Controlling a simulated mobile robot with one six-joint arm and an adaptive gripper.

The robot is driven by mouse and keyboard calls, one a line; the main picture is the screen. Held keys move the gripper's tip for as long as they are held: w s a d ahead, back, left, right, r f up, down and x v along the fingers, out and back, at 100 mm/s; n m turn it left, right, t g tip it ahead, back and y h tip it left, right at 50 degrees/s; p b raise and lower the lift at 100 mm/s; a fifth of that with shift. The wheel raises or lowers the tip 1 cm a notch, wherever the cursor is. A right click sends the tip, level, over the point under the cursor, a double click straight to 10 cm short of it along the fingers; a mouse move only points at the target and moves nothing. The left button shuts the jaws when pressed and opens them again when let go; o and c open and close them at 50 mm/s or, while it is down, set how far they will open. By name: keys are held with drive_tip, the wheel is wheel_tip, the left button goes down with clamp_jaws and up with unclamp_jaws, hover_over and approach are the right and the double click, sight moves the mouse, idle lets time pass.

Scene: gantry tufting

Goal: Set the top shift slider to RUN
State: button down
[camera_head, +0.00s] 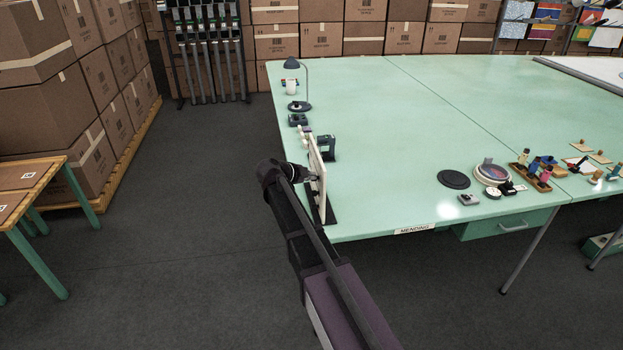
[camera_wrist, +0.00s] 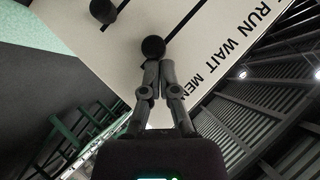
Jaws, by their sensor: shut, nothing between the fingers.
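A cream slider panel (camera_head: 317,180) stands upright at the left edge of the mint table, almost edge-on in the head view. The wrist view shows its face (camera_wrist: 120,62) tilted, with the lettering RUN, WAIT and a cut-off MEN. A round black knob (camera_wrist: 153,47) sits at the lower-left end of the slot nearest the lettering, on the MEN side, away from RUN. A second knob (camera_wrist: 103,10) is farther from the lettering. My gripper (camera_wrist: 158,66) is shut and empty, its fingertips right at the nearer knob; whether they touch it is unclear.
The mint table (camera_head: 400,120) has a lamp (camera_head: 292,63) and small dark items behind the panel. A black disc (camera_head: 453,179) and several mending items lie to the right. Stacked cartons (camera_head: 60,80) stand left, with open floor between.

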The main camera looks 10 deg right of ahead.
sight(314, 161)
drive_tip(key=w, duration=0.9)
drive_tip(key=shift+w, duration=0.35)
drive_tip(key=shift+s+r, duration=0.1)
drive_tip(key=shift+r, duration=0.05)
drive_tip(key=shift+s+r+p, duration=0.6)
drive_tip(key=shift+r+p, duration=0.05)
drive_tip(key=shift+p, duration=0.15)
drive_tip(key=shift+s+a+r+p, duration=0.2)
drive_tip(key=shift+s+r+p, duration=0.3)
drive_tip(key=shift+r+p, duration=0.05)
drive_tip(key=shift+s+a+r+p, duration=0.15)
drive_tip(key=shift+s+r+p, duration=0.35)
drive_tip(key=p+v, duration=0.4)
drive_tip(key=v, duration=0.5)
drive_tip(key=shift+a+f, duration=0.1)
drive_tip(key=shift+f, duration=0.1)
